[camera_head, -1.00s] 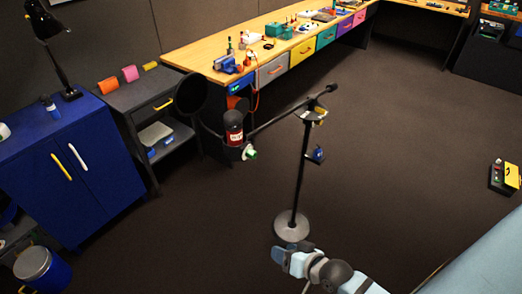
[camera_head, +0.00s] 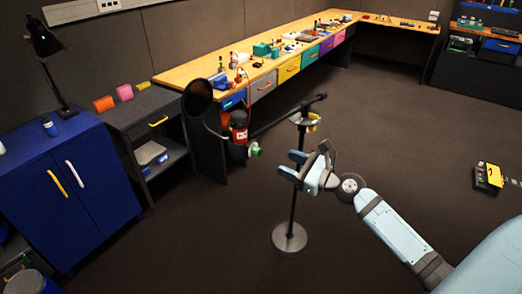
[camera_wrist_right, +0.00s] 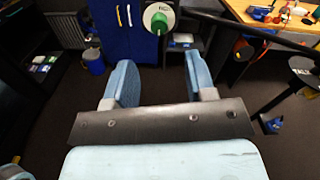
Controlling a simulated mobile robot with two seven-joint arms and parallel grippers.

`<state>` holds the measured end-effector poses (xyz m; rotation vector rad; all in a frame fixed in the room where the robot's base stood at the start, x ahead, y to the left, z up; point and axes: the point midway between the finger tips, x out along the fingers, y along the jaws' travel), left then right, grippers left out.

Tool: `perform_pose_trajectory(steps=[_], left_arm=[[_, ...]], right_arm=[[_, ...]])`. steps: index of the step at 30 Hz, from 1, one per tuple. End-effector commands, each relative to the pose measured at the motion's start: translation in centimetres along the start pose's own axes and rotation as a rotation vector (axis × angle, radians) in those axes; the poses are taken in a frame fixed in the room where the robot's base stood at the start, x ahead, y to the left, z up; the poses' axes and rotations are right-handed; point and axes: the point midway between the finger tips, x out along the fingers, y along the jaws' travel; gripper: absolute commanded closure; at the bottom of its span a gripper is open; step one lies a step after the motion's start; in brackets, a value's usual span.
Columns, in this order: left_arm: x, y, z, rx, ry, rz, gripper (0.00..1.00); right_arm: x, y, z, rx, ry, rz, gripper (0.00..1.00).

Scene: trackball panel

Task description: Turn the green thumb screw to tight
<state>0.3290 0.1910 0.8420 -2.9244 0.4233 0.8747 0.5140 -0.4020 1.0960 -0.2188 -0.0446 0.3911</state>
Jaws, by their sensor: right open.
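My right gripper (camera_head: 291,165) is open and empty, to the right of and below the screw in the head view, in front of the stand's pole. In the right wrist view the gripper (camera_wrist_right: 158,82) has its two blue fingers wide apart, and nothing is between them. My left gripper is not in view.
A stand with a round base (camera_head: 289,238) carries the boom (camera_head: 290,113). A blue cabinet (camera_head: 70,190) stands left.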

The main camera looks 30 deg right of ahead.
Motion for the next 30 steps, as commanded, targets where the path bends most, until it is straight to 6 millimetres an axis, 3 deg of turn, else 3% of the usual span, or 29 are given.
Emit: perform_pose_trajectory(steps=[6,12,18,26,30], left_arm=[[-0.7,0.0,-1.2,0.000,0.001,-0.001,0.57],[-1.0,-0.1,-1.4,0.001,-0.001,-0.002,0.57],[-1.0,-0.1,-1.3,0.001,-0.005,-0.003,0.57],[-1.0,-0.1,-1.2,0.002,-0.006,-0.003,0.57],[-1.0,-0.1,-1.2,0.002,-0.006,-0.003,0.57]], right_arm=[[4.9,-0.1,0.3,-0.001,-0.003,-0.001,0.50],[8.0,-0.1,0.1,0.000,-0.001,-0.002,0.50],[9.3,0.0,0.0,-0.001,0.001,-0.001,0.50],[9.4,0.0,-0.1,-0.002,0.001,0.000,0.50],[9.4,0.1,0.0,-0.002,0.001,0.000,0.77]])
